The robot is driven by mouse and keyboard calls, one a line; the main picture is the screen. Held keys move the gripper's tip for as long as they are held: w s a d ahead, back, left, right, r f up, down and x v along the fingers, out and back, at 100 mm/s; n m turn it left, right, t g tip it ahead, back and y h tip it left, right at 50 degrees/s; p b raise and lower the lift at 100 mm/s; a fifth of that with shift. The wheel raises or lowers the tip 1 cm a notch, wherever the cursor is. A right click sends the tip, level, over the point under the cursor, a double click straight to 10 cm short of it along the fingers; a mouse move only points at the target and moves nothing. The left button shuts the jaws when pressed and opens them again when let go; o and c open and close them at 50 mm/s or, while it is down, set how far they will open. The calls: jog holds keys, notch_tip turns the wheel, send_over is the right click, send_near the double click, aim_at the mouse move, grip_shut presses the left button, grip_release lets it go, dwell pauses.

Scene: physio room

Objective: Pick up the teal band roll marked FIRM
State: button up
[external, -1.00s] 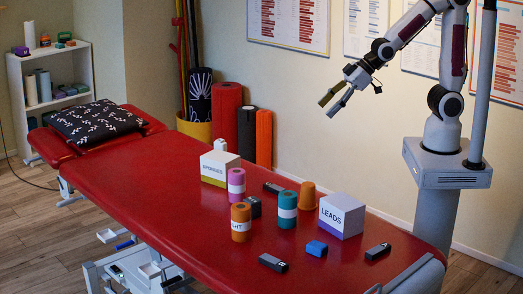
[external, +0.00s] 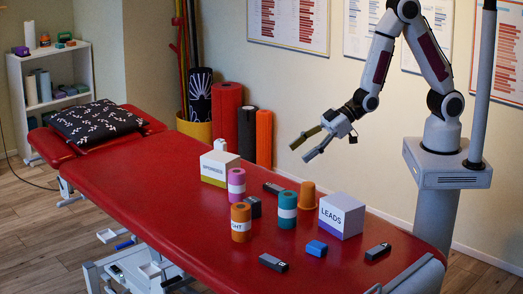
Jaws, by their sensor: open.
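The teal band roll (external: 287,210) stands upright on the red treatment table (external: 150,180), with a pale label band around its middle. Any word on that label is too small to read from here. A pink roll (external: 236,184) and an orange roll (external: 241,222) stand to its left; the orange one's label shows the letters "HT". My gripper (external: 299,153) is open and empty, in the air above and behind the teal roll, with its fingers angled down to the left.
The SPONGES box (external: 219,167) is farther left. Dark clips (external: 273,262) lie around. The table's left part is clear up to the pillow (external: 95,122).

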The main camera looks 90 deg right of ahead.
aim_at(280, 204)
jog(key=s+a+f+n+t+y, duration=0.1)
jog(key=a+f+y, duration=0.2)
jog(key=a+f, duration=0.4)
jog(key=shift+s+a+f, duration=0.15)
jog(key=shift+s+f, duration=0.15)
jog(key=shift+f, duration=0.8)
jog(key=shift+w, duration=0.1)
jog(key=shift+x, duration=1.2)
jog(key=shift+w+f, duration=0.1)
jog(key=shift+d+x, duration=0.2)
jog(key=shift+x, duration=2.3)
jog(key=shift+w, duration=0.1)
jog(key=c, duration=1.5)
